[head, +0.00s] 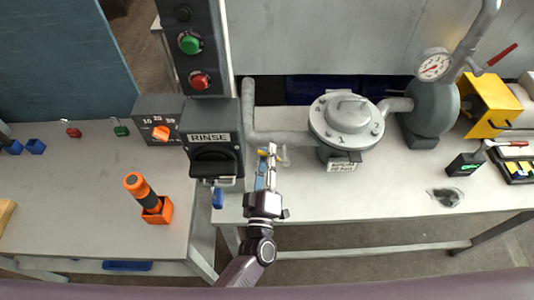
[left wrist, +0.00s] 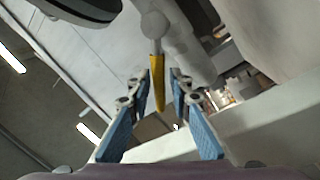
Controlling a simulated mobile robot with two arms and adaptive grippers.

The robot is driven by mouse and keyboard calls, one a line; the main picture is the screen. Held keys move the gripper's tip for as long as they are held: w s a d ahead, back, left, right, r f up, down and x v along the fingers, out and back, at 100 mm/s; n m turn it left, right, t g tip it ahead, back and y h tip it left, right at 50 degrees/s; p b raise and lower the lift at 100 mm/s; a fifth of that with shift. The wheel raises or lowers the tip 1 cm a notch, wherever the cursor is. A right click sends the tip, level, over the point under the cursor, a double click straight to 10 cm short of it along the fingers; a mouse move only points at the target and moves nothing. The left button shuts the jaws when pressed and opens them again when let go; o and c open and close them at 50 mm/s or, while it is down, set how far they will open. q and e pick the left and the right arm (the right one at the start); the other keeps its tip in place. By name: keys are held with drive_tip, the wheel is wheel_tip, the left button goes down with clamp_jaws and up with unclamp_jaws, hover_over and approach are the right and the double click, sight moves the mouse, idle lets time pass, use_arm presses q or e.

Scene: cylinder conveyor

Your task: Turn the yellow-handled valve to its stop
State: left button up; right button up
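The yellow valve handle (left wrist: 158,82) shows in the left wrist view, hanging from a grey valve body (left wrist: 154,27). In the head view only a bit of yellow (head: 262,152) shows beside my gripper, at the pipe left of the round grey vessel. My left gripper (head: 267,160) reaches up to it from the front. In the left wrist view its two blue-padded fingers are open, one on each side of the handle, with a gap on both sides. The handle's far end and pivot are partly hidden in the head view. My right gripper is not in view.
A dark RINSE box (head: 210,137) stands close left of the gripper, under a column with green and red buttons. The grey vessel (head: 346,122) and pipe stand to the right. An orange-handled tool (head: 137,185) stands in an orange holder on the left table. The right tabletop's front is mostly clear.

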use_arm(q)
drive_tip(key=shift+o, duration=0.7)
drive_tip(key=s+a+f, duration=0.1)
drive_tip(key=s, duration=1)
drive_tip(key=shift+s+a+f, duration=0.2)
drive_tip(key=shift+s+f, duration=0.15)
drive_tip(key=shift+s, duration=0.05)
